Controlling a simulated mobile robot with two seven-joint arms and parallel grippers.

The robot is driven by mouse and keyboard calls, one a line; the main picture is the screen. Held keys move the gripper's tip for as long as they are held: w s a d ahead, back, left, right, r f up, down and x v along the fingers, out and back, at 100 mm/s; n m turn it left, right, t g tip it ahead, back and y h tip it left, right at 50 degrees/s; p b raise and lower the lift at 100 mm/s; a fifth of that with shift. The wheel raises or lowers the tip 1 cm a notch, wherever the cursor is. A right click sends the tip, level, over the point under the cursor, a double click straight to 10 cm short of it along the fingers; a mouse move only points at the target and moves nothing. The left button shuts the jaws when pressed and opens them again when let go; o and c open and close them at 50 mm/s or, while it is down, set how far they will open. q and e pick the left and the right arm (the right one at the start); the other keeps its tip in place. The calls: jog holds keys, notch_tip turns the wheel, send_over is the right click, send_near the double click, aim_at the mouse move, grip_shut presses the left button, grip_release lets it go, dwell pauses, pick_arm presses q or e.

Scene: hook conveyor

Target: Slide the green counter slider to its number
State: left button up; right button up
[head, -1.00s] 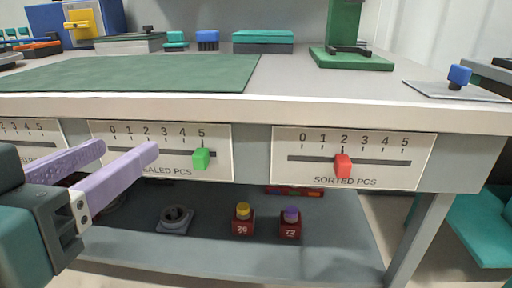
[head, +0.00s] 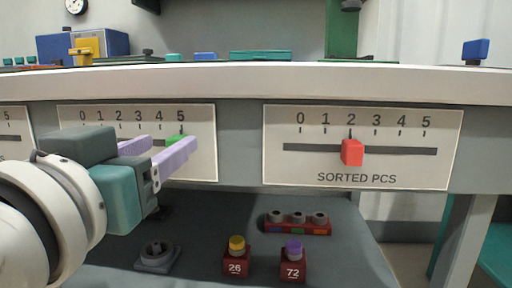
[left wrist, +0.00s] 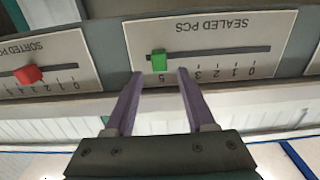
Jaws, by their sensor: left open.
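The green slider (head: 175,139) sits at the 5 end of the SEALED PCS scale (head: 204,168) on the table's front. In the head view it is partly hidden behind a finger of my left gripper (head: 168,146). The left wrist view shows this panel upside down. There the green slider (left wrist: 159,61) lies between the lines of the two lilac fingers of the left gripper (left wrist: 159,74), just past their tips. The fingers are open and hold nothing; I cannot tell whether they touch the panel. My right gripper is not in view.
A SORTED PCS panel (head: 360,178) with a red slider (head: 352,152) at 2 is to the right. A lower shelf (head: 205,246) holds red blocks marked 26 (head: 236,266) and 72 (head: 293,268), a grey fixture (head: 157,257) and a red rack (head: 297,228).

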pick_arm(q)
jog(key=shift+w+b, duration=0.3)
jog(key=shift+w, duration=1.1)
grip_shut()
dwell(0.4)
